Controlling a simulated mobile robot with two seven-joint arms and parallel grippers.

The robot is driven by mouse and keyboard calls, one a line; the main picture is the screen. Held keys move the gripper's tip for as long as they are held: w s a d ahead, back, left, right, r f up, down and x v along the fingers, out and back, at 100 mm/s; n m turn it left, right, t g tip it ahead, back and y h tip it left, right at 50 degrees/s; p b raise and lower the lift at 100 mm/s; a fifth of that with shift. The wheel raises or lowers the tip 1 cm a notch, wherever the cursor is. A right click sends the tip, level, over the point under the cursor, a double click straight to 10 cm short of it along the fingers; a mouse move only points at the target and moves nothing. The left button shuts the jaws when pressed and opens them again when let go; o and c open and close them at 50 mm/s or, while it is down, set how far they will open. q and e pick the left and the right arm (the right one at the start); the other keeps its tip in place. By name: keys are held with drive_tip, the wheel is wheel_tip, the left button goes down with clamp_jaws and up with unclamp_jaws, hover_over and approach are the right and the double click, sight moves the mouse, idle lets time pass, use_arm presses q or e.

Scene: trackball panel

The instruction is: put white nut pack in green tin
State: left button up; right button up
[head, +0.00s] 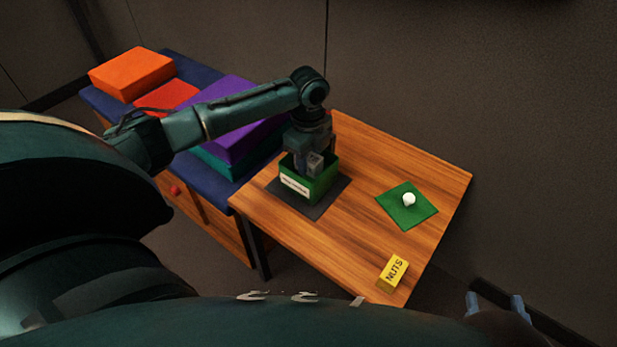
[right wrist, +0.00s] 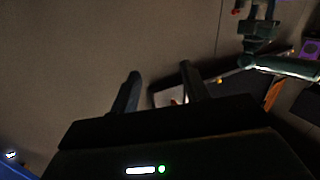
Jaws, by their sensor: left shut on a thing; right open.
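The green tin (head: 322,188) stands open on a dark mat on the wooden table, with a white label on its front. My left gripper (head: 308,161) points down into the tin's opening, its fingers partly behind the rim. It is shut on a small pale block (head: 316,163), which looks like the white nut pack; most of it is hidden. My right gripper (head: 497,304) is open and empty, low at the right beyond the table's edge. It also shows in the right wrist view (right wrist: 160,72), its two fingers apart with nothing between them.
A green mat (head: 391,208) bearing a small white rounded thing (head: 408,199) lies on the table's right side. A yellow box marked NUTS (head: 393,272) is near the front corner. Orange (head: 132,73), red and purple (head: 238,139) blocks sit on a blue-topped cabinet at left.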

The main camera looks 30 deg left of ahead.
sight(309, 171)
use_arm(q)
wheel_tip(309, 171, down, 4)
drive_tip(key=shift+f+b, duration=0.2)
drive_tip(key=shift+b, duration=0.55)
drive_tip(key=shift+f, duration=0.2)
use_arm(e)
drive_tip(key=shift+a+r+n+t+y, duration=0.1)
drive_tip(key=shift+a+n+t+y, duration=0.25)
drive_tip(key=shift+n+t+y, duration=0.2)
use_arm(q)
drive_tip(key=o, duration=1)
drive_tip(key=shift+f, duration=0.1)
drive_tip(key=shift+c, duration=0.2)
drive_tip(key=shift+r, duration=0.4)
wheel_tip(309, 171, up, 11)
drive_tip(key=p, duration=0.4)
drive_tip(key=shift+f, duration=0.1)
drive_tip(key=shift+r, duration=0.35)
use_arm(e)
drive_tip(key=shift+s+d+m+g+h, duration=0.1)
drive_tip(key=shift+d+m+g+h, duration=0.25)
drive_tip(key=shift+m+g+h, duration=0.25)
drive_tip(key=shift+s+d+m+g+h, duration=0.1)
drive_tip(key=shift+d+m+g+h, duration=0.2)
drive_tip(key=shift+g, duration=0.35)
